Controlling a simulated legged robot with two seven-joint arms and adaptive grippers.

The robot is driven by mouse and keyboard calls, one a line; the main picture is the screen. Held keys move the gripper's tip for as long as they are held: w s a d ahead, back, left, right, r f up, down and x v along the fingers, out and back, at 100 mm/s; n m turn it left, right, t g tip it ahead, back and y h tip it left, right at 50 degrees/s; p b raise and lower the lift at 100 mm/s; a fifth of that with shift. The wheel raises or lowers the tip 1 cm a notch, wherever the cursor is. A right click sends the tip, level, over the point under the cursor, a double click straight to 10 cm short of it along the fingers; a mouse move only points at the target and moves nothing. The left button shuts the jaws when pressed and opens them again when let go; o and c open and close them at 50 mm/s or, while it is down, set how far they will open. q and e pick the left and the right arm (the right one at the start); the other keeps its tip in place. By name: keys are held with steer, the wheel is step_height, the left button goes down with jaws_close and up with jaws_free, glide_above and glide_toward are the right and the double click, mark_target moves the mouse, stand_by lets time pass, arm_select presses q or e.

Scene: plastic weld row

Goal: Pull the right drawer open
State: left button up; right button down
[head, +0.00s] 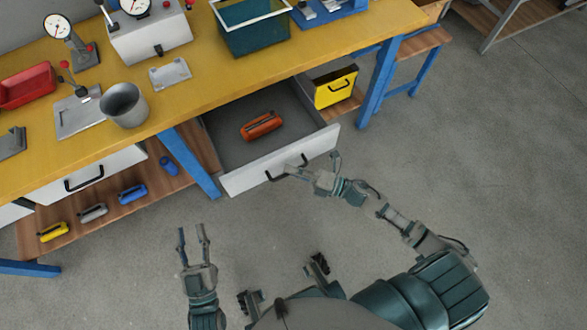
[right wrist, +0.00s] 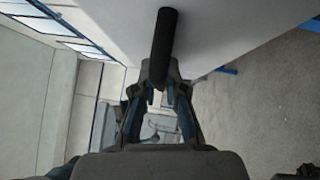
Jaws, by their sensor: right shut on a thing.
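The right drawer (head: 285,158) is pulled out from under the yellow workbench. Its grey interior shows, with an orange tool-like object (head: 261,125) lying inside. Its black handle (head: 287,168) is on the white front panel. My right gripper (head: 304,166) is at the handle's right part, shut on it. In the right wrist view the dark handle bar (right wrist: 164,45) runs up from between the fingertips of the right gripper (right wrist: 158,78), in front of the pale drawer front (right wrist: 215,30). My left gripper (head: 192,232) is open and empty above the floor, left of the drawer.
The yellow workbench (head: 215,80) carries a metal cup (head: 124,104), a red bin (head: 27,86), gauges and a green bin (head: 250,25). A closed left drawer (head: 85,176) and a lower shelf with several small coloured objects are at left. Grey floor in front is clear.

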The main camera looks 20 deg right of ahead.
steer(key=c, duration=1.2)
jaws_free()
steer(key=shift+s+a+f, duration=0.1)
steer(key=shift+a+f, duration=0.1)
steer(key=shift+f, duration=0.15)
arm_select(q)
steer(key=shift+w+a+f, duration=0.15)
steer(key=shift+a, duration=0.1)
arm_select(e)
steer(key=shift+a+r, duration=0.1)
steer(key=shift+r, duration=0.05)
steer(key=shift+d, duration=0.2)
steer(key=v, duration=1.1)
steer(key=shift+s+d, duration=0.2)
steer(key=shift+d, duration=0.05)
arm_select(q)
steer(key=shift+d, duration=0.1)
